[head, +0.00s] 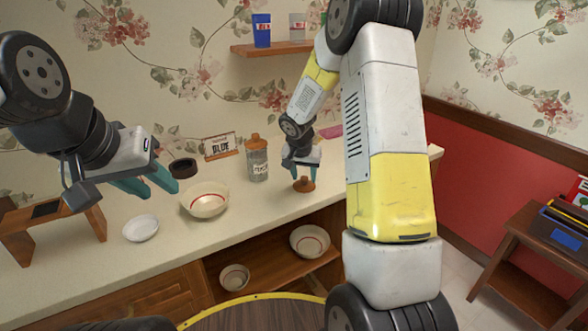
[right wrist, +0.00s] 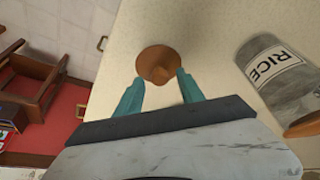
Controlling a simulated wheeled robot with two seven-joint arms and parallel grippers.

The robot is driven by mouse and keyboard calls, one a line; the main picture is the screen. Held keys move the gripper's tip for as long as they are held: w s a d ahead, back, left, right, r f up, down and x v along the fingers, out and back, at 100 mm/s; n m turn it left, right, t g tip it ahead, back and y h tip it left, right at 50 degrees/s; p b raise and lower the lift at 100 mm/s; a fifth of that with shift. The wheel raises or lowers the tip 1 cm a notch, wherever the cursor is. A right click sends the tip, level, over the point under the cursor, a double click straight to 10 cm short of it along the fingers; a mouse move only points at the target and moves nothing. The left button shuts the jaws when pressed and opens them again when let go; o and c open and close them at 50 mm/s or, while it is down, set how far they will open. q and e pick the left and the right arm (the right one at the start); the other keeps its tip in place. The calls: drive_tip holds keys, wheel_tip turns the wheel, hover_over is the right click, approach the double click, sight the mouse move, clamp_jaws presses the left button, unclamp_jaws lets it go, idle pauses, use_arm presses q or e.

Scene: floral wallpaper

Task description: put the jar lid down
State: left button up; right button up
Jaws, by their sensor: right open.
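The jar lid (head: 304,184) is a round orange-brown disc with a raised knob. It lies on the counter near its front edge; the right wrist view shows it from above (right wrist: 158,62). My right gripper (head: 302,170) is over it, with open teal fingers (right wrist: 161,78) spread either side of the knob; I cannot tell whether they touch the lid. A grey RICE jar (head: 257,163) stands left of it with a similar orange-brown top on; it also shows in the right wrist view (right wrist: 272,72). My left gripper (head: 160,192) is open and empty above the counter's left part.
On the counter (head: 262,205) are a red-striped bowl (head: 204,206), a white dish (head: 141,228), a dark round container (head: 183,168) and a sign (head: 220,146) reading BLUE. Two bowls sit below the counter. Bare counter surrounds the lid.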

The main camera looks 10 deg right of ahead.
drive_tip(key=s+a+r+n+t+y, duration=0.1)
drive_tip(key=s+a+r+n, duration=0.1)
drive_tip(key=s+r, duration=1.75)
drive_tip(key=s+a+r+n+y, duration=0.1)
drive_tip(key=s+r, duration=0.1)
drive_tip(key=s, duration=0.4)
drive_tip(key=s+a+r+n+t+y, duration=0.1)
drive_tip(key=s+n+y, duration=0.1)
drive_tip(key=s, duration=0.5)
drive_tip(key=shift+a+r+n, duration=0.2)
drive_tip(key=shift+r+n, duration=0.1)
drive_tip(key=shift+r, duration=0.05)
